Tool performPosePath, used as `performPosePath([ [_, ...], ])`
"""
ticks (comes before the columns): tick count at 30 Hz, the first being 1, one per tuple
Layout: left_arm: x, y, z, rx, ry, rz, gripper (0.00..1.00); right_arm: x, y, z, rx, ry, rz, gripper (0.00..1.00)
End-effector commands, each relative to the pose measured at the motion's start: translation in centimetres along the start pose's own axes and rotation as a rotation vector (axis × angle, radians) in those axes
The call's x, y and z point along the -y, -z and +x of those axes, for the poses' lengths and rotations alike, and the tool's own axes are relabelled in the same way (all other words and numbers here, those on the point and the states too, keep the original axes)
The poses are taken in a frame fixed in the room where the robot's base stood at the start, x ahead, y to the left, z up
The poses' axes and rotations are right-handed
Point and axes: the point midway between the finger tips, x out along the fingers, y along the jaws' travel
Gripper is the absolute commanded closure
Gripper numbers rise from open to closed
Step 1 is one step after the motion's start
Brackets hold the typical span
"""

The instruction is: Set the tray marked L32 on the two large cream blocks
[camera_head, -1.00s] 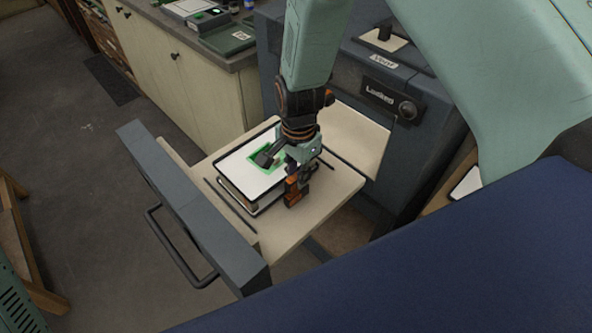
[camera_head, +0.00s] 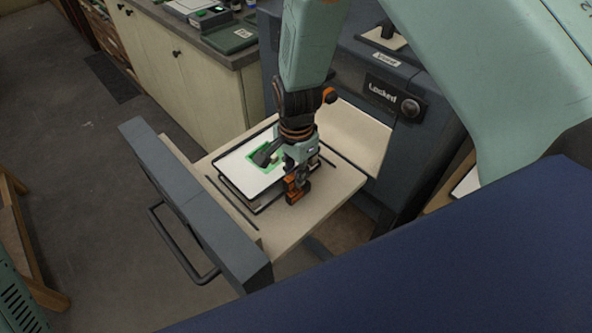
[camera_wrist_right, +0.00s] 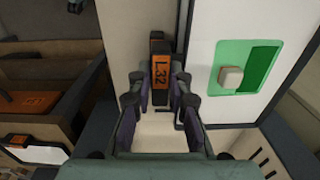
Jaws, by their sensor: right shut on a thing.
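The tray marked L32 carries an orange tag (camera_wrist_right: 160,82) with that marking in the right wrist view. In the head view, a dark-framed tray (camera_head: 244,193) with a white panel and a green patch lies over the pulled-out cream board. My right gripper (camera_head: 297,188) is shut at the tray's near right side, around an orange-and-dark grip part. In the wrist view its fingers (camera_wrist_right: 160,100) flank the tag. A small pale block (camera_wrist_right: 230,76) shows on the green patch. I cannot make out the two large cream blocks; the tray and gripper may hide them. My left gripper is not in view.
The cream board (camera_head: 312,205) belongs to an open grey drawer with a front (camera_head: 195,205) and handle. A dark cabinet has a plate reading "Locked" (camera_head: 383,92) behind it. Thin dark rods lie on the board. A counter (camera_head: 235,50) stands behind.

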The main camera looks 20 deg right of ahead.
Motion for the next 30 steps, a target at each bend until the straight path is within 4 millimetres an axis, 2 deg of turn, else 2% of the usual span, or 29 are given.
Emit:
performPosePath([
  [12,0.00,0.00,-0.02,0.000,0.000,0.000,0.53,0.13,0.03,-0.07,-0.001,0.003,0.000,1.00],
  [13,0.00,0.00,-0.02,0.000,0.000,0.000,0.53,0.14,0.03,-0.07,-0.001,0.003,0.000,0.80],
  [21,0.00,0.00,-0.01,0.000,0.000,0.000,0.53,0.08,0.02,-0.03,0.000,0.002,0.000,0.57],
  [30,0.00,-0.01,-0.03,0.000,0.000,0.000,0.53,-0.06,-0.03,0.04,0.001,-0.002,0.000,0.55],
])
